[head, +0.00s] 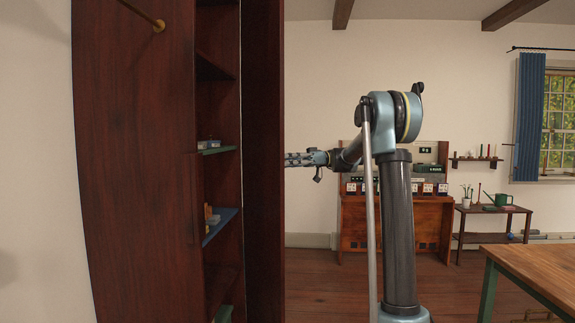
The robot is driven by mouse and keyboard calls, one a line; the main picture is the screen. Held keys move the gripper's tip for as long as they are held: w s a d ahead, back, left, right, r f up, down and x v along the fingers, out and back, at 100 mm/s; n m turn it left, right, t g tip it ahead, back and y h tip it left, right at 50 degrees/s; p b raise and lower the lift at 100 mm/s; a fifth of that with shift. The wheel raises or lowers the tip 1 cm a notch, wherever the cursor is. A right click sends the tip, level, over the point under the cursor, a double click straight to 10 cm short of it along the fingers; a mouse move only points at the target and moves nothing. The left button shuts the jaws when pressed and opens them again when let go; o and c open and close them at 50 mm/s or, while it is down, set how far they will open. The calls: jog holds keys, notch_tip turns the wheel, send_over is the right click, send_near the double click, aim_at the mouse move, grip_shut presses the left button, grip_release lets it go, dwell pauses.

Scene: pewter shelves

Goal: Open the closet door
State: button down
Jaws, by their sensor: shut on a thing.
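The closet is a tall dark reddish-brown wooden piece (130,170) on the left of the head view. Its door (263,160) stands open as a tall narrow panel seen nearly edge-on. A vertical gap left of it shows the inside shelves. My gripper (291,159) is at the right side of the door, about mid-height, reaching in from the right. It is shut on the door, probably at its handle. The fingertips and any handle there are hidden behind the panel's edge.
A wooden workbench (400,215) stands against the back wall. A wooden table (535,262) is at the lower right. Some floor (318,285) between closet and workbench is clear.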

jog(key=shift+w, duration=0.15)
jog(key=c, duration=1.3)
grip_release()
jog(key=shift+a, duration=0.1)
jog(key=shift+r, duration=0.1)
notch_tip(320, 180, up, 10)
